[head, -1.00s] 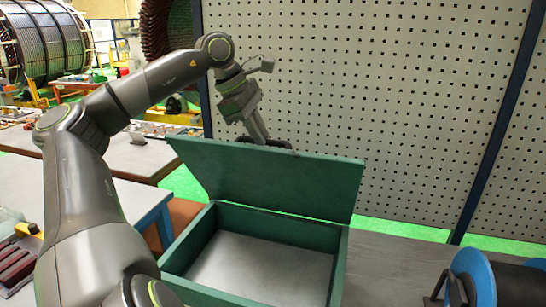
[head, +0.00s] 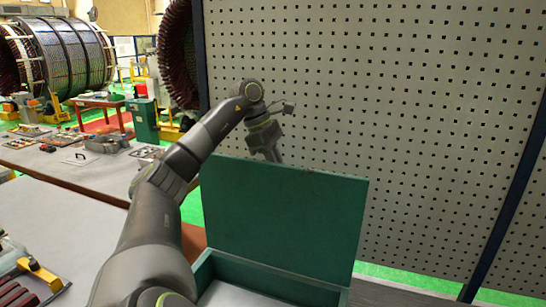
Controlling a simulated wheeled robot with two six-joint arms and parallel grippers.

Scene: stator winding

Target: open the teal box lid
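The teal box (head: 270,283) sits on a grey table at the lower middle of the head view. Its lid (head: 283,215) is raised and stands close to upright along the back edge. Part of the pale box floor shows at the bottom. My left arm comes in from the left and reaches over to the lid's far side. My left gripper (head: 266,142) is behind the lid's top edge, left of the lid's middle. Its fingertips are hidden by the lid, so I cannot tell whether they touch it or are open. My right gripper is not in view.
A perforated panel (head: 400,110) stands behind the box. A workbench (head: 80,165) with small parts is at the left. A yellow-handled item (head: 38,272) lies at the lower left. Bare grey tabletop (head: 395,293) shows right of the box.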

